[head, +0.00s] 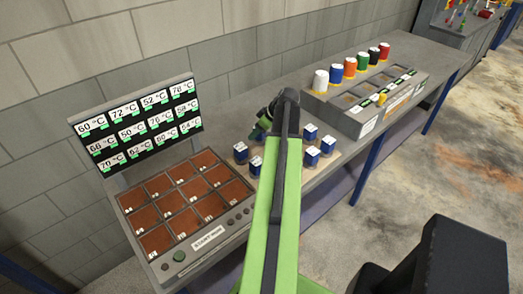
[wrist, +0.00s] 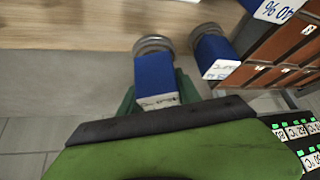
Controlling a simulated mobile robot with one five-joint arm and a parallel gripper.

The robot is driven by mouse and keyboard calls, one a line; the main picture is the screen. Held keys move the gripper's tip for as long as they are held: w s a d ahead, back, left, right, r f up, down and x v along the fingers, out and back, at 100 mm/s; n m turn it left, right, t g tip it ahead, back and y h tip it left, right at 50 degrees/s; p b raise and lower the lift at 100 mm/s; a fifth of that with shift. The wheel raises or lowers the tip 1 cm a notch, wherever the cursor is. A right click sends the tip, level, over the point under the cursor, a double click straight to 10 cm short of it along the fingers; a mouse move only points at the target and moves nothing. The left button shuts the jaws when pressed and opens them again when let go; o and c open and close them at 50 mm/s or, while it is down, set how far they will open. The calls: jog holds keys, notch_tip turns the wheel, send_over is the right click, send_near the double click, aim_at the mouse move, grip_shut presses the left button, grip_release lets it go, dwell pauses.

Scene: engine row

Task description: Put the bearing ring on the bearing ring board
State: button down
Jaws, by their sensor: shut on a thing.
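A bearing ring (wrist: 153,44), grey and round, shows at the far end of a blue block (wrist: 154,77) with a white label in the wrist view. My green gripper (wrist: 155,92) is shut on this blue piece. A second piece (wrist: 212,52) of the same kind is close on its right, apart from it. In the head view, my gripper is largely hidden behind my arm, and the held piece cannot be made out. Several blue pieces (head: 312,156) with white labels stand around there. A light brown board (head: 290,170) lies under them, seen also in the wrist view (wrist: 75,22).
A brown tray (head: 148,193) with several compartments stands at front left, with a board of temperature cards (head: 135,115) behind it. A grey rack (head: 365,101) with coloured capped containers (head: 350,67) behind it is at right. A grey wall runs behind the bench.

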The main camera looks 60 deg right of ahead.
aim_at(257, 139)
notch_tip(257, 139, down, 5)
jog(key=b, duration=0.4)
jog(key=shift+f, duration=0.1)
jog(key=shift+r, duration=0.25)
jog(key=c, duration=1.3)
grip_release()
jog(key=shift+f, duration=0.2)
jog(key=o, duration=0.5)
jog(key=shift+c, duration=0.2)
jog(key=shift+r, duration=0.2)
jog(key=shift+s+r+p, duration=0.1)
jog(key=shift+r+p, duration=0.15)
jog(key=shift+p, duration=0.25)
jog(key=p+v, duration=0.9)
jog(key=v, duration=0.2)
jog(key=shift+s+r+p, duration=0.2)
jog(key=shift+p, duration=0.1)
